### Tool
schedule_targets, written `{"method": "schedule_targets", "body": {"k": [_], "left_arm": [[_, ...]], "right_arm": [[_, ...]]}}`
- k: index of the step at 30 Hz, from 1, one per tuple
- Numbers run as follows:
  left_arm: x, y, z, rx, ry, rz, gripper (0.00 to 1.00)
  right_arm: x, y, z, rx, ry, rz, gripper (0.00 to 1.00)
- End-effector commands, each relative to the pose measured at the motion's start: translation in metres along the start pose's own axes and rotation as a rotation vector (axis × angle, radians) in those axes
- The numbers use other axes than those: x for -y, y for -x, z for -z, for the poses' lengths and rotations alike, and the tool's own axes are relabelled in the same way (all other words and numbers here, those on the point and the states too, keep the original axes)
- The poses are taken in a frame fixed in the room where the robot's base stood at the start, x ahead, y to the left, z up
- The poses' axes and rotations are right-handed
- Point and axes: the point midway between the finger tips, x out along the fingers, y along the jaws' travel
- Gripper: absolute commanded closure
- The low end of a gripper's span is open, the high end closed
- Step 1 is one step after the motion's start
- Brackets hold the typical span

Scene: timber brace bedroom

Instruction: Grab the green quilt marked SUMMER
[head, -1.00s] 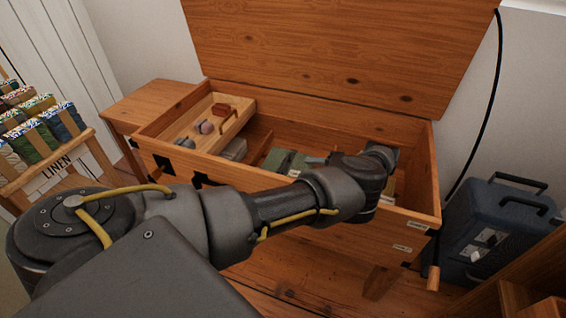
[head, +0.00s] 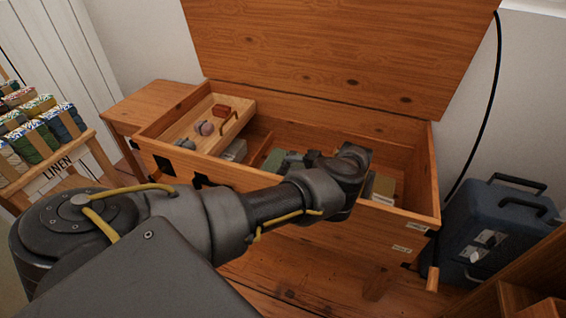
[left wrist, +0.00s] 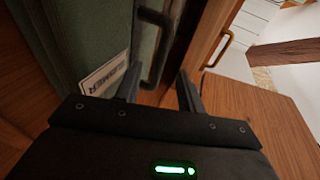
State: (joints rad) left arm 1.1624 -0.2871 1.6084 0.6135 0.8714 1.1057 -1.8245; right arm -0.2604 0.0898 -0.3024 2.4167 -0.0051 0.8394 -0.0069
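The green quilt (head: 272,161) stands inside the open wooden chest (head: 290,122), partly hidden by my left gripper and arm. In the left wrist view the green quilt (left wrist: 75,40) fills the upper left. It carries a white label (left wrist: 104,76), partly covered, with letters ending in "MER". A dark loop handle (left wrist: 153,45) stands beside its face. My left gripper (left wrist: 160,80) is open, its two fingers apart, with the handle's lower end between the fingertips. I cannot tell whether they touch it. My right gripper is not in view.
A wooden tray (head: 180,143) with small items sits at the chest's left end. Pale items (head: 382,188) lie at its right. The lid stands open behind. A linen rack (head: 50,165) is at far left; a dark blue case (head: 490,232) stands right of the chest.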

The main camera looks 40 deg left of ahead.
Motion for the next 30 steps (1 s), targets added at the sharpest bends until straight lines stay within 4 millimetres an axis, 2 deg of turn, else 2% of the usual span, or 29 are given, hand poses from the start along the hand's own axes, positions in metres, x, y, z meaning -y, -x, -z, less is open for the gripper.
{"method": "schedule_targets", "body": {"k": [1, 4, 11, 12, 21, 30], "left_arm": [[-0.001, -0.010, 0.001, 0.002, 0.000, 0.001, 0.61], [0.000, -0.022, 0.001, 0.001, 0.000, 0.001, 0.61], [0.000, -0.027, 0.001, 0.000, 0.000, 0.000, 0.61], [0.000, -0.027, 0.001, 0.000, 0.000, 0.000, 0.62], [0.000, -0.027, 0.001, 0.000, 0.000, 0.000, 1.00], [0.000, -0.026, 0.001, 0.000, 0.000, 0.000, 1.00]], "right_arm": [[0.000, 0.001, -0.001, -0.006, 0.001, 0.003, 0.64], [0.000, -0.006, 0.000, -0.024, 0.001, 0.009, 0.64], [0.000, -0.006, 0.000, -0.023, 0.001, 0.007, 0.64], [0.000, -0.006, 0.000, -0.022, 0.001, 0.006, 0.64], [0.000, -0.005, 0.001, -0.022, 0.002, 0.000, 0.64], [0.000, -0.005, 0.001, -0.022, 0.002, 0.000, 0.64]]}}
